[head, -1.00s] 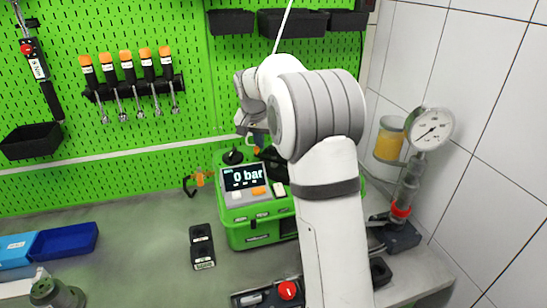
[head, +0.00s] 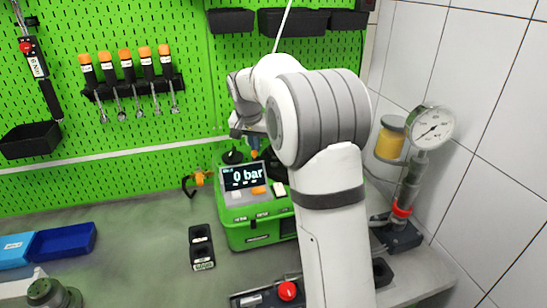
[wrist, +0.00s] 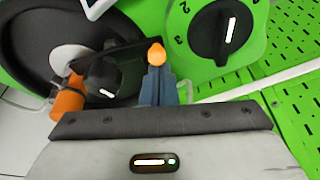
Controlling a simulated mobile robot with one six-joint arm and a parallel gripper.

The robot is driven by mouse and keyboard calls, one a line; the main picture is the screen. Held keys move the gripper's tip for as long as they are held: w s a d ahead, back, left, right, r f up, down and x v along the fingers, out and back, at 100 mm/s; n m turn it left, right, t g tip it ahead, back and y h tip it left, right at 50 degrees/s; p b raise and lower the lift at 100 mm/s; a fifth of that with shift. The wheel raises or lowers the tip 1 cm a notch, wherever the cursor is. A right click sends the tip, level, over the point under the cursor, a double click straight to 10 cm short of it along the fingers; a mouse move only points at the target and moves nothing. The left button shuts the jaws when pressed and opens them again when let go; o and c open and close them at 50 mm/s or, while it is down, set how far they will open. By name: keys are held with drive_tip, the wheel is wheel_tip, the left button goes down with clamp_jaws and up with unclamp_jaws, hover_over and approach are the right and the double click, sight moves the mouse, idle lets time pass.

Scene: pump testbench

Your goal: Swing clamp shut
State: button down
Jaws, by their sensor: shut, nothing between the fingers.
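In the wrist view, a clamp with an orange cylindrical handle (wrist: 68,101) and a dark arm (wrist: 125,62) lies across a large black round part (wrist: 40,45). My gripper (wrist: 156,55) is shut and empty, with blue fingers and an orange tip. Its tip shows close to the right end of the dark arm; I cannot tell whether they touch. In the head view, my gripper (head: 254,150) is above the back of the green pump unit (head: 250,230), whose display reads 0 bar. My arm hides the clamp there.
A black dial knob (wrist: 222,32) stands close to my fingers on the unit's green top. A pressure gauge (head: 431,129) and yellow-filled jar (head: 390,140) stand right of my arm. Behind is a green pegboard (head: 150,165). The bench left of the black socket block (head: 202,247) has free room.

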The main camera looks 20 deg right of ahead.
idle(0.3)
drive_tip(key=shift+s+a+b, duration=0.25)
drive_tip(key=shift+s+b, duration=0.2)
drive_tip(key=shift+s, duration=0.15)
drive_tip(key=shift+w+d+r+p, duration=0.1)
drive_tip(key=shift+w+r+p, duration=0.25)
drive_tip(key=shift+r+p, duration=0.25)
wheel_tip(320, 180, up, 8)
drive_tip(key=p, duration=0.6)
